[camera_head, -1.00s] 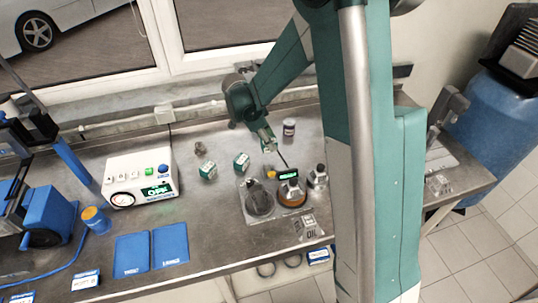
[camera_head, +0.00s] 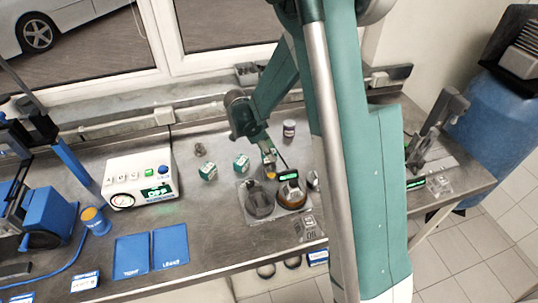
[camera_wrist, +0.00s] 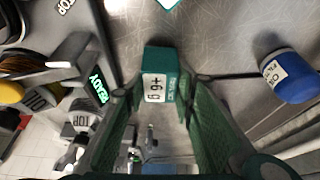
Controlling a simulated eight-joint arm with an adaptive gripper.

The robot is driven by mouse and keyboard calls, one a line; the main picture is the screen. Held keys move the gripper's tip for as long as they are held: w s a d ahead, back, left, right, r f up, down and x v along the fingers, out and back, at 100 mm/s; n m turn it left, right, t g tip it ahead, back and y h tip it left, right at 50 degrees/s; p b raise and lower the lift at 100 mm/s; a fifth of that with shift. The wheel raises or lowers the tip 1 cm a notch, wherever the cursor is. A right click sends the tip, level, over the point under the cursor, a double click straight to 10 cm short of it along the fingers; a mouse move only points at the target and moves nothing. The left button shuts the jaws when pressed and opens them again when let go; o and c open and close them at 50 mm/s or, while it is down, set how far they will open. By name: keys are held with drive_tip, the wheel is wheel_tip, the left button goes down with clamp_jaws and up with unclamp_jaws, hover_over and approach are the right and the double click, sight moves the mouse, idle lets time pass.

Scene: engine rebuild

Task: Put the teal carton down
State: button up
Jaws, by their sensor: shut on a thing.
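A teal carton with a white label (camera_wrist: 157,76) sits between the fingertips of my gripper (camera_wrist: 158,97) in the wrist view, and the fingers are shut on it. In the head view my gripper (camera_head: 268,152) is above the back middle of the bench, and the held carton cannot be made out clearly there. Two similar teal cartons, one on the left (camera_head: 208,171) and one on the right (camera_head: 241,162), stand on the bench to the left of my gripper. I cannot tell how far the held carton is above the bench.
Close in front of my gripper are a dark round stand (camera_head: 258,202) and an amber-brown one (camera_head: 291,194) beside a READY display (camera_head: 289,176). A small labelled jar (camera_head: 289,129) stands behind; it looks blue in the wrist view (camera_wrist: 287,76). A white box (camera_head: 141,180) stands left.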

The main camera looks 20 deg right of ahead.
drive_tip(key=shift+f, duration=0.8)
drive_tip(key=shift+f, duration=0.2)
drive_tip(key=o, duration=0.9)
drive_tip(key=shift+r, duration=0.25)
drive_tip(key=shift+v, duration=5.95)
drive_tip(key=shift+r, duration=0.1)
